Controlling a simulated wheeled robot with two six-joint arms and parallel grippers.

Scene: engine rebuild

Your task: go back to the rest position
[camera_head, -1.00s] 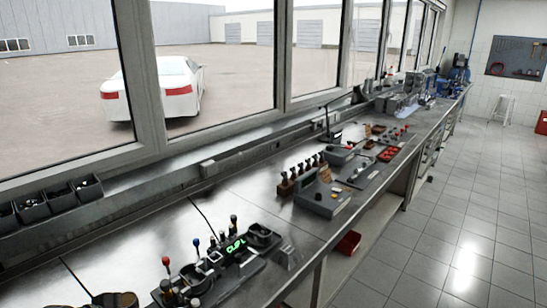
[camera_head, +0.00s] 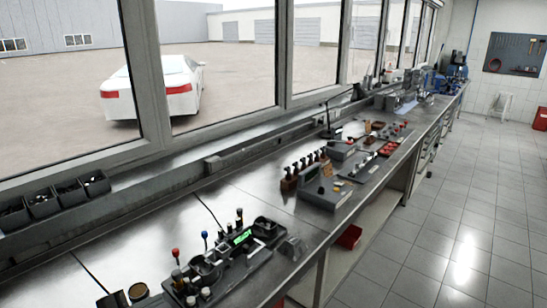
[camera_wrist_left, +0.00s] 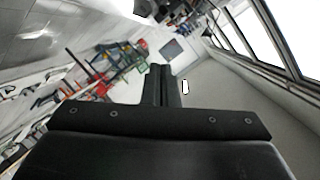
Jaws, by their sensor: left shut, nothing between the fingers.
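My left gripper (camera_wrist_left: 162,72) shows in the left wrist view, with its two dark fingers closed together and nothing between them. It points along the room, with the windows to its right and a blurred cluster of coloured gear to its left. I cannot make out either gripper clearly in the head view. My right gripper is not in view.
A long metal workbench (camera_head: 150,225) runs under the windows. It carries a dark tool tray with a green display (camera_head: 242,237), a grey block (camera_head: 322,196), red parts (camera_head: 388,149) and small bins (camera_head: 43,204). The tiled floor (camera_head: 465,205) at right is clear.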

